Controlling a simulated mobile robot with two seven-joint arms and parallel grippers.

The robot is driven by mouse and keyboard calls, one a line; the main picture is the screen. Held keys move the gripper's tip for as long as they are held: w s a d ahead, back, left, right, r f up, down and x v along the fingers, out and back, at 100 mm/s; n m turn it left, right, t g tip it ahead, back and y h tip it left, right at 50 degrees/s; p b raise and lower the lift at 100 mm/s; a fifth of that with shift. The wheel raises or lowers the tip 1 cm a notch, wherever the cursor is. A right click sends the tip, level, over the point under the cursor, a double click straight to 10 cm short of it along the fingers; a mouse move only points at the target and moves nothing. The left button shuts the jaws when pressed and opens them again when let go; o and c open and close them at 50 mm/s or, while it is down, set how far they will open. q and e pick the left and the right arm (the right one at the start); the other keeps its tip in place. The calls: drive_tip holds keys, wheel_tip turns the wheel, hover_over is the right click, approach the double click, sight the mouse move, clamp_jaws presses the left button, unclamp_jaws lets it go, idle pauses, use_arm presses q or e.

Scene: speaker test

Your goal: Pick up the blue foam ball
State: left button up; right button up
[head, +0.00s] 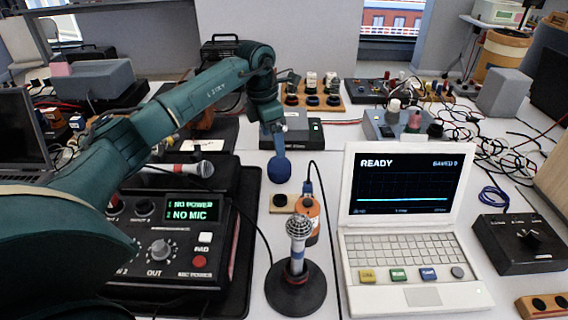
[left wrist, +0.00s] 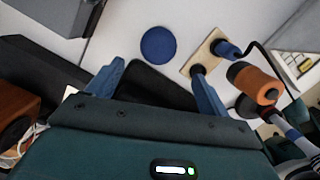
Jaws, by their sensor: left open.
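The blue foam ball (head: 279,169) is round and dark blue, in the middle of the head view just below my left gripper (head: 272,138). In the left wrist view the ball (left wrist: 158,44) shows whole against the white table, ahead of and between the two blue fingers. My left gripper (left wrist: 158,68) is open and empty. The fingers do not appear to close around the ball, and I cannot tell the exact gap to it. My right gripper is not in view.
A wooden block (left wrist: 205,52) with dark sockets and an orange cylinder (left wrist: 256,82) stand close beside the ball. A microphone on a round stand (head: 298,250) is in front. A white laptop (head: 405,210) is right, a black mixer (head: 165,245) left. Bare table (head: 330,165) is narrow.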

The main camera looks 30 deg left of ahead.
sight(278, 160)
use_arm(q)
drive_tip(key=f, duration=0.5)
drive_tip(key=shift+w+d+f, duration=0.25)
drive_tip(key=shift+f, duration=0.15)
drive_tip(key=f, duration=0.2)
drive_tip(key=w+f, duration=0.1)
drive_tip(key=f, duration=0.2)
drive_tip(key=shift+w+d+b, duration=0.15)
drive_tip(key=shift+b, duration=0.15)
